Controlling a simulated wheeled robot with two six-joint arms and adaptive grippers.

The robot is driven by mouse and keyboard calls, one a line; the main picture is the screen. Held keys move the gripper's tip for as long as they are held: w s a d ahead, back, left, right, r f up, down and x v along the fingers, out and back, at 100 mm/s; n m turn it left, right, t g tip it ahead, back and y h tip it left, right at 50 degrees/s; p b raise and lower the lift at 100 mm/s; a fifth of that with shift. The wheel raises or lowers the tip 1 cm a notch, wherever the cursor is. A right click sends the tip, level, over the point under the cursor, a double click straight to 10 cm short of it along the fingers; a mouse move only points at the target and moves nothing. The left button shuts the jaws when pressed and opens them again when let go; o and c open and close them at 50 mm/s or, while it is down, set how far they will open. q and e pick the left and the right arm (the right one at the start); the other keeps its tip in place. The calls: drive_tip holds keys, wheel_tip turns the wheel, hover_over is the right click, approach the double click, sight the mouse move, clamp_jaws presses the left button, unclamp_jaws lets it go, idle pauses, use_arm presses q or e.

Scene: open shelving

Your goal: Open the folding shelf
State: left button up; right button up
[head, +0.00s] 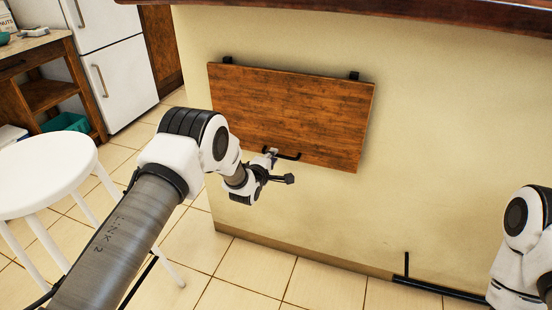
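The folding shelf (290,108) is a brown wooden board hanging flat, or nearly flat, against the cream wall. Two black brackets show at its top edge, and a black bar handle (290,156) is at its lower edge. My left gripper (271,155) is at the left part of this handle, in front of the board's lower edge. Its fingers are small and partly hidden by my wrist, so I cannot tell whether they are open, shut or touching the handle. My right arm shows only at the right edge; its gripper is out of view.
A white round stool (47,172) stands at the left, close to my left arm. A white fridge (115,70) and a wooden cabinet (45,90) are behind it. A dark countertop edge (400,12) runs above the shelf. A black bar (440,289) lies low at the right. Tiled floor below the shelf is clear.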

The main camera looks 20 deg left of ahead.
use_arm(q)
drive_tip(key=shift+x, duration=1.05)
drive_tip(key=shift+a, duration=0.15)
clamp_jaws()
